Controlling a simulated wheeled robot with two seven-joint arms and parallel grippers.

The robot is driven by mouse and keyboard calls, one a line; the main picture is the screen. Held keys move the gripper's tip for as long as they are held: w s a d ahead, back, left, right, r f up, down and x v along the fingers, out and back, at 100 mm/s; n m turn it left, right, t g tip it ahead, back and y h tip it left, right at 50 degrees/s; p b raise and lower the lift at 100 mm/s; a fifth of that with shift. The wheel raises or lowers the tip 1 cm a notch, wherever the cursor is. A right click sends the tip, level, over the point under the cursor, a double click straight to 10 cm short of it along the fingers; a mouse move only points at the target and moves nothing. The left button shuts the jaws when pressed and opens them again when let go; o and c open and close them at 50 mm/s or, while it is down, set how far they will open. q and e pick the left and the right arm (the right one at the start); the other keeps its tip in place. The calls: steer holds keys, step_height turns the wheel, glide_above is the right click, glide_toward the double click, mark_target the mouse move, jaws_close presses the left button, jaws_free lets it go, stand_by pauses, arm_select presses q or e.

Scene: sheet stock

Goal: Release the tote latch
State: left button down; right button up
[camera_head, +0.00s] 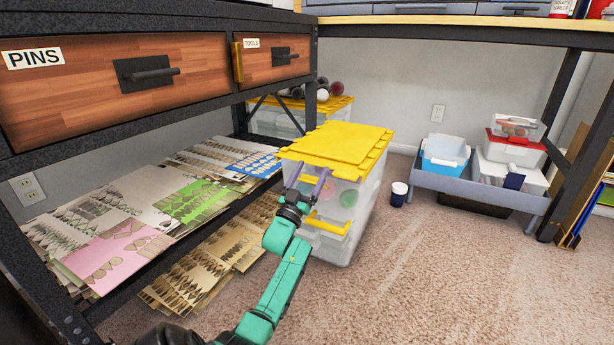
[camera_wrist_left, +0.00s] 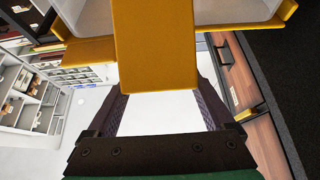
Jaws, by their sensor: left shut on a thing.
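A clear tote (camera_head: 346,200) with a yellow lid (camera_head: 340,143) stands on the carpet beside the dark workbench. A yellow latch or handle (camera_head: 328,224) shows low on its near face. My left gripper (camera_head: 307,178) is at the tote's near face, just under the lid edge, its fingers pointing up. In the left wrist view a broad yellow latch flap (camera_wrist_left: 155,50) lies between the fingers of my left gripper (camera_wrist_left: 160,85), which is shut on it. The fingers' contact with the flap is partly hidden. My right gripper is not in view.
A shelf with printed sheets (camera_head: 150,205) is at the left, under drawers marked PINS (camera_head: 150,75) and TOOLS (camera_head: 280,56). Another yellow-lidded tote (camera_head: 275,122) is behind. A small cup (camera_head: 398,194) and a grey bin (camera_head: 470,190) are to the right. The carpet at the front right is clear.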

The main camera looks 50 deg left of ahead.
arm_select(q)
steer(key=shift+r, duration=0.2)
jaws_free()
steer(key=shift+s+f, duration=0.1)
